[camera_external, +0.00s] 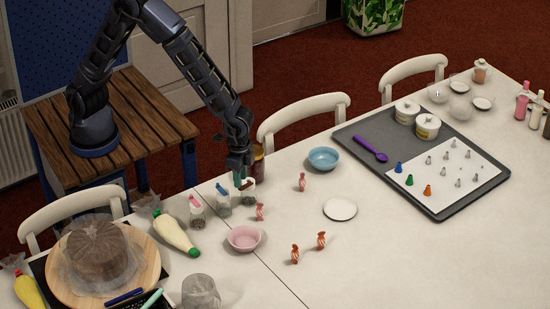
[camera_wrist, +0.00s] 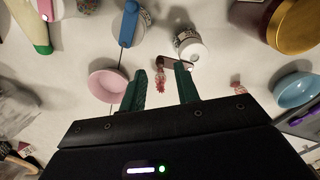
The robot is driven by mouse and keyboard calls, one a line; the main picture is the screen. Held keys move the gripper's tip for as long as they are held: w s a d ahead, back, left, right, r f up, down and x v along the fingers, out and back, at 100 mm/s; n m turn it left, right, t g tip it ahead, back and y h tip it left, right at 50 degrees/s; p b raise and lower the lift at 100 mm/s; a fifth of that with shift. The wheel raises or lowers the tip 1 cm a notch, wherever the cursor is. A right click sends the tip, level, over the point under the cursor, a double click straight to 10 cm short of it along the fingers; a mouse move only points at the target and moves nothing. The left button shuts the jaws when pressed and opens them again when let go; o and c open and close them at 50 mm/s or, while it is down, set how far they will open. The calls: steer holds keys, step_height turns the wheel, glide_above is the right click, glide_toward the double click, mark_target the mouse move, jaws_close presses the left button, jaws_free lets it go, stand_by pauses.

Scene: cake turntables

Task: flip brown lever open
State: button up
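A small clear jar with a white top (camera_external: 249,196) stands on the table under my gripper. It also shows in the wrist view (camera_wrist: 190,45), upper centre. A brown lever (camera_wrist: 172,62) sticks out from its top toward the left, in front of my fingertips. In the external view the brown lever (camera_external: 246,184) is small and partly hidden by my gripper. My gripper (camera_wrist: 160,70) is open, with two green fingers apart and nothing visibly held. The right fingertip is close to the lever; I cannot tell whether they touch. In the external view my gripper (camera_external: 241,178) is just above the jar.
Jars with a blue lever (camera_external: 222,189) and a pink lever (camera_external: 195,201) stand to the left. A pink bowl (camera_external: 244,238), wrapped candies (camera_external: 260,211) and a blue bowl (camera_external: 323,159) are close by. A brown jar with a gold lid (camera_wrist: 292,25) stands behind. The front right table is clear.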

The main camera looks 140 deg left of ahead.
step_height(320, 180, up, 9)
steer(key=shift+f, duration=0.15)
stand_by(0.4)
steer(key=s+d+r+m+t, duration=0.1)
steer(key=s+d+r+m, duration=0.1)
steer(key=s+d+r, duration=0.5)
steer(key=s+d+r+m+t, duration=0.1)
steer(key=s+d+r, duration=0.2)
steer(key=d+r, duration=0.8)
steer(key=s+d+r+m+t, duration=0.1)
steer(key=s+d+r+m, duration=0.1)
steer(key=s+d, duration=0.4)
steer(key=s+d+r+m+t, duration=0.1)
steer(key=s+d+r, duration=0.2)
steer(key=s, duration=1)
steer(key=d, duration=0.3)
steer(key=shift+s+d+r+m, duration=0.2)
steer(key=shift+r+m, duration=0.05)
steer(key=shift+m, duration=0.15)
